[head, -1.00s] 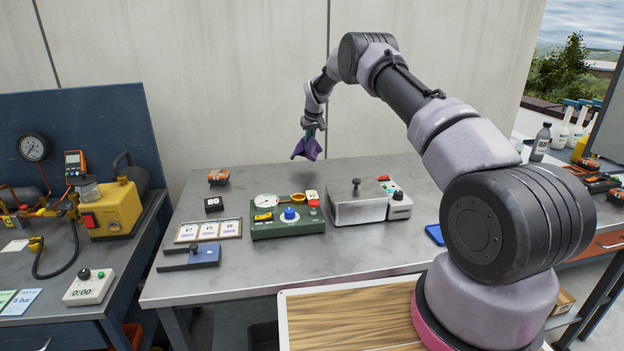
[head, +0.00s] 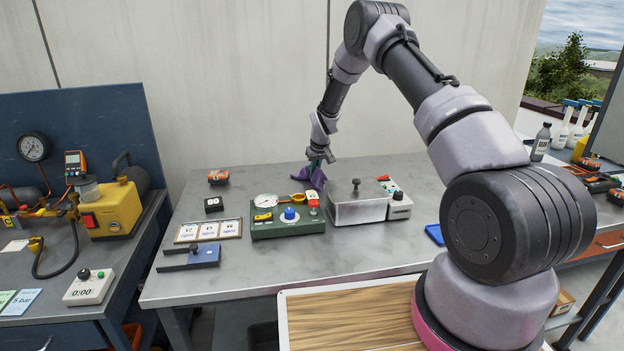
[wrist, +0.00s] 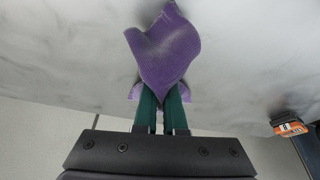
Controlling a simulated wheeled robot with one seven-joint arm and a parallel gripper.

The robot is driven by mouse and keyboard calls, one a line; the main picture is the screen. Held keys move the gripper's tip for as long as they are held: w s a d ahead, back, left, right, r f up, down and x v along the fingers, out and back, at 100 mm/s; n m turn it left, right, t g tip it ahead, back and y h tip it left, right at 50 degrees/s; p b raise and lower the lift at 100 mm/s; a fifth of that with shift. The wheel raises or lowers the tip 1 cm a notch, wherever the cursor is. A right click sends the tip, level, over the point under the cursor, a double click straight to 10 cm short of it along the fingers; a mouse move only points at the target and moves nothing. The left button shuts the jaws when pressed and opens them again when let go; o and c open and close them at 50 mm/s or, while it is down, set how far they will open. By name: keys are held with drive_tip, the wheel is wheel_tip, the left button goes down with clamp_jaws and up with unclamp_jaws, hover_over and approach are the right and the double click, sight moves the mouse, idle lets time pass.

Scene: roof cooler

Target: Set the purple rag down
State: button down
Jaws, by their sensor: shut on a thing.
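The purple rag (head: 304,171) is in my gripper (head: 317,162) at the back of the grey table (head: 350,262), behind the green device and the metal box. In the wrist view the rag (wrist: 165,50) bunches over and around the green fingertips (wrist: 163,100), which are shut on it. The rag appears to be down at the table surface in the head view, but I cannot tell whether it touches. Part of the rag is hidden by the fingers.
A green device (head: 287,221) with a gauge and knobs stands just in front of the rag. A metal box (head: 357,204) with a black knob stands to its right. An orange and black item (head: 218,176) lies at the back left. The table's back right is clear.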

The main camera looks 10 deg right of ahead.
drive_tip(key=shift+s+f, duration=0.2)
drive_tip(key=shift+s, duration=0.55)
drive_tip(key=c, duration=0.6)
unclamp_jaws()
